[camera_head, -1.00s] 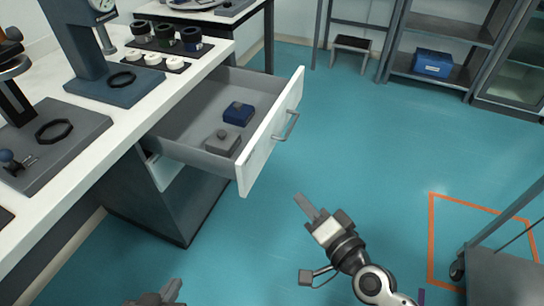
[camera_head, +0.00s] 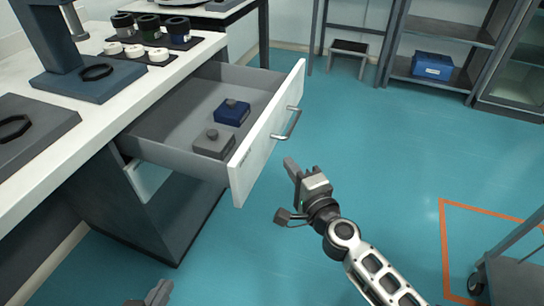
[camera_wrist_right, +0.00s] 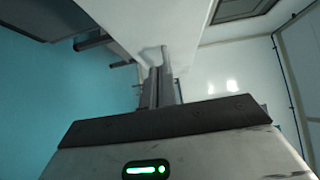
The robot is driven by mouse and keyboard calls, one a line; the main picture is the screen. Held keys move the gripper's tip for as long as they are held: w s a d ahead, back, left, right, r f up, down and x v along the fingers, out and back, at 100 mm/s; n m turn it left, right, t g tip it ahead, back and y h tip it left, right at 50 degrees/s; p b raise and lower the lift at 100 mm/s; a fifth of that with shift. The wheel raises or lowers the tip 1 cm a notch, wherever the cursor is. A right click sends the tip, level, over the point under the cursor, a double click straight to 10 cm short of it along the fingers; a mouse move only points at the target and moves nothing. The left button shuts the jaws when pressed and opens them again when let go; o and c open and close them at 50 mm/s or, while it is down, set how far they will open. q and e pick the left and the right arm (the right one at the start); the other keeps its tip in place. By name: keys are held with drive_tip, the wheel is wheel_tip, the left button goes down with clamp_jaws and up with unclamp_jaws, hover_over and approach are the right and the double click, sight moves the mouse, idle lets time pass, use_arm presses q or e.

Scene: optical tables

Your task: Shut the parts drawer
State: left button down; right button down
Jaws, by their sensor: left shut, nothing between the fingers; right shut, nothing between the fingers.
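The parts drawer (camera_head: 262,139) stands pulled out from under the white worktop, with a white front and a grey metal handle (camera_head: 287,123). Inside it lie a blue block (camera_head: 231,112) and a grey block (camera_head: 213,144). My right gripper (camera_head: 290,166) is shut and empty, just in front of and below the drawer front's outer face; a gap to the front seems to show. In the right wrist view its fingers (camera_wrist_right: 160,86) point toward a white surface. My left gripper (camera_head: 160,291) is shut, low at the bottom left, far from the drawer; only its tip shows.
The white worktop (camera_head: 112,105) holds a dark stand, black ring plates and trays of small parts. A trolley (camera_head: 515,280) stands at the lower right by an orange floor line. A shelf with a blue box (camera_head: 432,66) is at the back. Floor before the drawer is clear.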

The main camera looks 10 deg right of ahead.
sight(265, 148)
drive_tip(key=shift+w+a, duration=1.85)
drive_tip(key=shift+w, duration=0.05)
